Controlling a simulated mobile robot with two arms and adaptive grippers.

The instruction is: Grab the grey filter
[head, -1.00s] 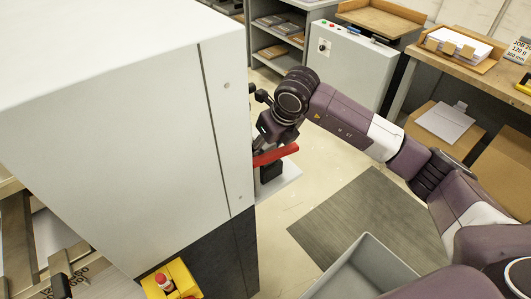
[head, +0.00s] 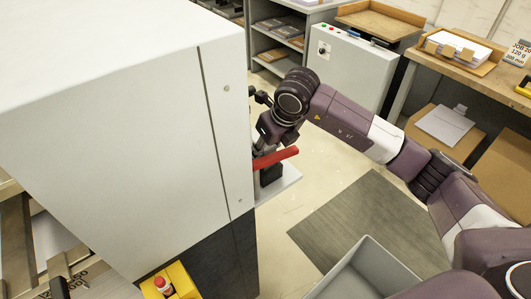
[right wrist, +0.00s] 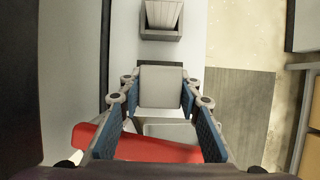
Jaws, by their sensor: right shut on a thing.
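My right gripper (right wrist: 160,84) is shut on a light grey block, which I take to be the grey filter (right wrist: 161,90). The block sits between the blue-padded fingers in the right wrist view. In the head view my right gripper (head: 261,147) is beside the right side of the white cabinet. The filter cannot be made out there. I cannot tell whether it still touches a support. My left gripper is not clearly in view.
A red bar (head: 276,158) crosses close by the right gripper. A dark holder (right wrist: 162,34) with a ribbed pale piece is beyond it. The white cabinet (head: 120,110) blocks the left. A grey bin (head: 362,262) stands front right; open floor lies between.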

